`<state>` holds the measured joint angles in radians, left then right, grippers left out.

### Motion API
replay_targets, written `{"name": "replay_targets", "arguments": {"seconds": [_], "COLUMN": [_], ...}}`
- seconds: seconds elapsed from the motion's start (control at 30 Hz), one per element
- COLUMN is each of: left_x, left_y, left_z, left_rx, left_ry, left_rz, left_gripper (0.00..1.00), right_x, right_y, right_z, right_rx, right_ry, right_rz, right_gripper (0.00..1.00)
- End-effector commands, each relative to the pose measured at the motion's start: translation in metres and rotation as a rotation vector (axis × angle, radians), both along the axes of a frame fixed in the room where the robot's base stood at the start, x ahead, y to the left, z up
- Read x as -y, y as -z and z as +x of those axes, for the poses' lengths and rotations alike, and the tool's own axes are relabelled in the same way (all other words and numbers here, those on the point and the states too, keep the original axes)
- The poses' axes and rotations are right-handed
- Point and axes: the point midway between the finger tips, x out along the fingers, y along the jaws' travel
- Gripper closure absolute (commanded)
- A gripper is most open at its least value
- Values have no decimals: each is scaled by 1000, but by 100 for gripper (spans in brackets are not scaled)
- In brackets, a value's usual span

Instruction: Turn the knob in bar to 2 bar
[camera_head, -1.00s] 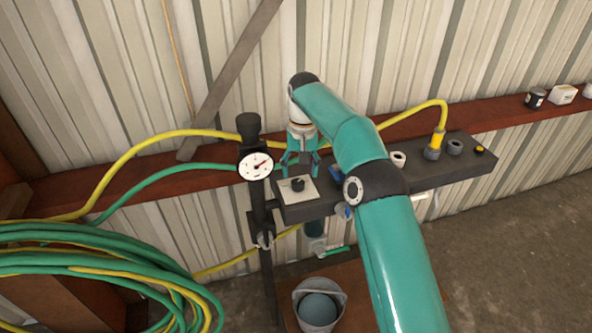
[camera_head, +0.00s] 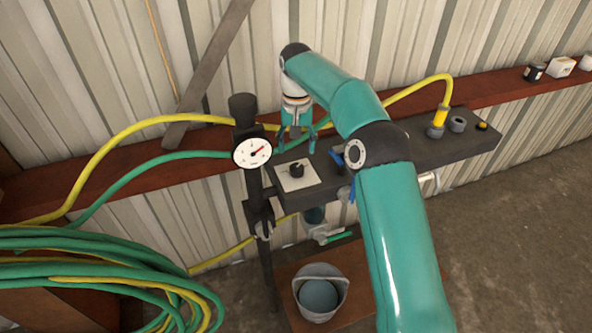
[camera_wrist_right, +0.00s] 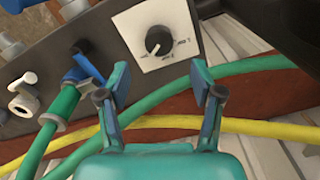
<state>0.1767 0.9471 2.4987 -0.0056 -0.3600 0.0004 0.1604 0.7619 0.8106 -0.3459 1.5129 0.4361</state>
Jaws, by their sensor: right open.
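The black knob (camera_head: 296,170) sits on a white square plate (camera_head: 299,182) at the left end of a dark shelf panel. In the right wrist view the knob (camera_wrist_right: 159,41) has a pale pointer line, and the plate bears small lettering too small to read surely. My right gripper (camera_head: 297,147) is open and empty, just behind the knob in the head view; in the right wrist view its fingertips (camera_wrist_right: 159,80) are apart, below the plate. My left gripper is out of view.
The dark panel (camera_head: 465,148) also carries a yellow hose fitting (camera_head: 438,122), a grey socket (camera_head: 457,124) and a yellow button (camera_head: 482,126). Green and yellow hoses run behind it. A hose coil (camera_head: 90,275) hangs at left; a bucket (camera_head: 320,292) stands below.

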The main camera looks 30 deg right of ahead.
Motion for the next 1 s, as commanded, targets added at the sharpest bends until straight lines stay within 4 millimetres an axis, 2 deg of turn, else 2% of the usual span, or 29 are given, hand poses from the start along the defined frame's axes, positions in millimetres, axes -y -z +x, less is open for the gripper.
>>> {"name": "replay_targets", "arguments": {"seconds": [0.03,0.2,0.4,0.8,0.87,1.0], "left_x": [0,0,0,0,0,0], "left_y": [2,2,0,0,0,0], "left_z": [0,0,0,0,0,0], "left_rx": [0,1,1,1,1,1], "left_ry": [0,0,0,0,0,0], "left_rz": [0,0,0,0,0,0], "left_gripper": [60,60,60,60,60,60], "right_x": [0,0,0,0,0,0], "right_y": [13,44,68,75,75,75], "right_z": [-1,-1,-1,-1,-1,-1], "right_rx": [-5,-5,-3,-1,-1,-1], "right_ry": [0,-1,1,1,1,1], "right_rz": [1,1,1,1,1,1], "right_gripper": [34,34,34,34,43,66]}}
